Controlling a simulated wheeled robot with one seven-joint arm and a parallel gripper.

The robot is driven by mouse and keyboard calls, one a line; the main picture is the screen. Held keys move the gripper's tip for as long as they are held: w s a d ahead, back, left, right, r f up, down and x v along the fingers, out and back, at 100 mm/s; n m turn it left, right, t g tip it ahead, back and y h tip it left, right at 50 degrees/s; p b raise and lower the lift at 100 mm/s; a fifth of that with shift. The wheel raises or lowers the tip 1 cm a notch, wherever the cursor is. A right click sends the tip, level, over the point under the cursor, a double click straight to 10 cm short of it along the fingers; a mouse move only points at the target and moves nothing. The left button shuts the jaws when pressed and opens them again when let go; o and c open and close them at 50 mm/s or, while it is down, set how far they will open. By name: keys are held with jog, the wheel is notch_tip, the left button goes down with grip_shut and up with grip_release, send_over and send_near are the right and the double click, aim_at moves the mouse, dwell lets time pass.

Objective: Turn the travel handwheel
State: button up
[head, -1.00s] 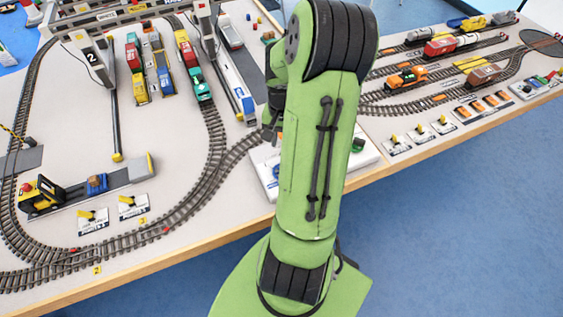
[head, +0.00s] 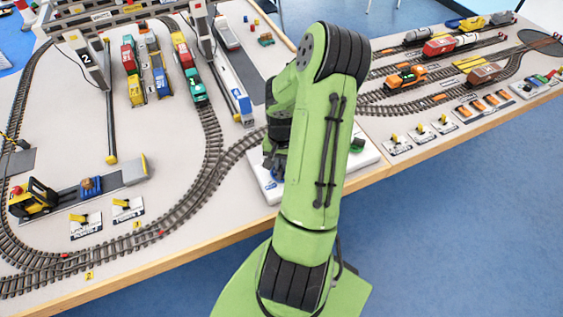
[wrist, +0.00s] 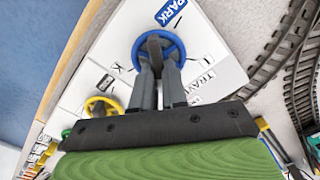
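In the wrist view, a blue handwheel (wrist: 137,50) with a dark middle stands on a white panel (wrist: 208,45). A label reading "TRAV…", partly hidden, lies right of it, and a blue "PARK" label lies above. My gripper (wrist: 158,68) is at the wheel, its two grey fingers reaching to the near side and the dark middle part. A gap shows between the fingers lower down, but whether the tips clamp the wheel is unclear. In the head view my gripper (head: 274,172) is over the white panel (head: 262,190), mostly hidden by my arm.
A yellow handwheel (wrist: 102,105) stands left of my gripper in the wrist view. Toy rails (wrist: 285,50) run on the right. In the head view, cranes and wagons (head: 189,70) stand left of my arm. The table's front edge (head: 200,247) is close to the panel.

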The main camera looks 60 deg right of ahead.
grip_shut()
jog(key=shift+m, duration=0.3)
jog(key=m, duration=0.6)
jog(key=shift+s, duration=0.2)
jog(key=m+b, duration=0.1)
jog(key=m, duration=0.2)
jog(key=shift+s+m, duration=0.15)
jog(key=shift+m, duration=0.25)
jog(key=shift+s+m, duration=0.1)
jog(key=shift+m, duration=1.8)
jog(key=o, duration=0.6)
grip_release()
jog(key=shift+a, duration=0.1)
